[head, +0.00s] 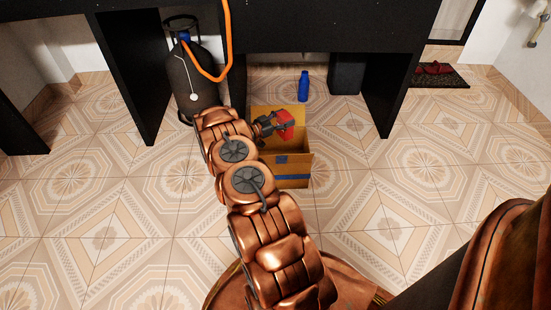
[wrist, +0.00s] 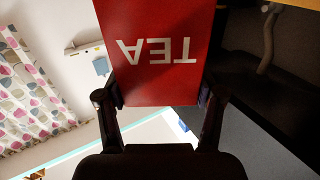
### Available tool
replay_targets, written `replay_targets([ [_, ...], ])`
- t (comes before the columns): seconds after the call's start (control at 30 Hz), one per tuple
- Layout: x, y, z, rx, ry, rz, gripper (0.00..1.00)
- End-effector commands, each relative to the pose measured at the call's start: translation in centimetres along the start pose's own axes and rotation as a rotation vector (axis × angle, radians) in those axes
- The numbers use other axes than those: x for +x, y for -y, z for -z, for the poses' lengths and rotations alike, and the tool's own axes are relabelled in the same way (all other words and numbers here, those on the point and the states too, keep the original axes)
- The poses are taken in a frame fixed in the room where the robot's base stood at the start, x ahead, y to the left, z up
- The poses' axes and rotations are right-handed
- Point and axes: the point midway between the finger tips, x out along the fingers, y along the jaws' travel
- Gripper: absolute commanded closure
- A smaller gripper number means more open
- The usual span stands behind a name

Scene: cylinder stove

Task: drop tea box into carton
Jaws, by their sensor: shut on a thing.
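The red tea box (head: 286,122) is held in my gripper (head: 272,127), over the open carton in the head view. In the wrist view the tea box (wrist: 155,60) shows its red face with the word TEA upside down, and the fingers of my gripper (wrist: 160,103) close on its two sides. The carton (head: 293,171) is brown with blue patches and stands open on the floor under the black counter's edge. My arm hides part of its left side. How far the box is above the carton's floor I cannot tell.
A dark gas cylinder (head: 190,75) with an orange hose (head: 226,40) stands left of the carton. A blue bottle (head: 303,86) stands behind it. Black counter panels (head: 388,95) rise on either side. The tiled floor in front is clear. A dark mat (head: 440,77) lies far right.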

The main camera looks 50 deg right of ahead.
Motion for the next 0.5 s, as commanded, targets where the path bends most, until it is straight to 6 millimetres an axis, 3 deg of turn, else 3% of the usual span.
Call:
replay_targets([
  [0.5,0.0,0.0,-5.1,0.000,0.000,0.001,0.53],
])
